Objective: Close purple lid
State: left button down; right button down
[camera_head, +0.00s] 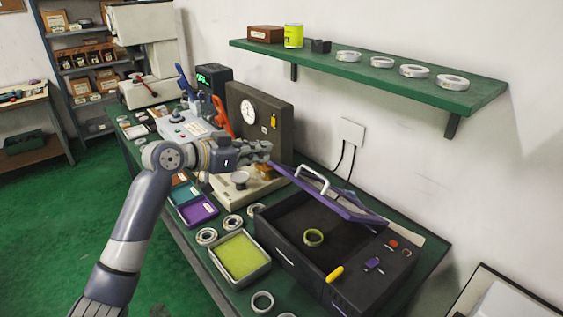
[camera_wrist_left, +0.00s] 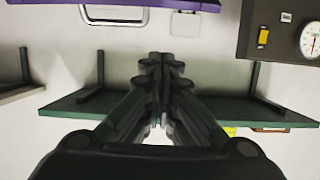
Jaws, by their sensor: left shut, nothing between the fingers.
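The purple lid (camera_head: 350,206) stands tilted open over the back of a dark box (camera_head: 290,262), with a pale curved handle (camera_head: 312,177) on it. In the left wrist view, the purple lid (camera_wrist_left: 180,4) edge and its handle (camera_wrist_left: 88,14) show along the top. My right gripper is not in view.
A green shelf (camera_head: 380,80) with several rings is on the wall above. A brown gauge block (camera_head: 258,115) stands behind my left gripper. A tray with a yellow-green pad (camera_head: 240,255) and loose bearing rings lie left of the box. A yellow handle (camera_head: 334,274) is on the box's front rim.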

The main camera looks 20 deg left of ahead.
pick_arm(q)
jog(key=p, duration=0.4)
send_over(285, 170)
jog(key=shift+w+d+f, duration=0.15)
jog(key=shift+d+f, duration=0.1)
jog(key=shift+f, duration=0.3)
jog(key=shift+w+d+f, duration=0.15)
jog(key=shift+d+f, duration=0.05)
jog(key=shift+f, duration=0.35)
jog(key=f, duration=0.1)
jog(key=p, duration=0.1)
jog(key=s+f, duration=0.1)
jog(key=shift+a+f, duration=0.3)
jog(key=shift+a, duration=0.1)
jog(key=shift+s+a+f+p, duration=0.25)
jog(key=shift+s+f+p, duration=0.15)
jog(key=shift+f, duration=0.15)
jog(key=shift+f, duration=0.1)
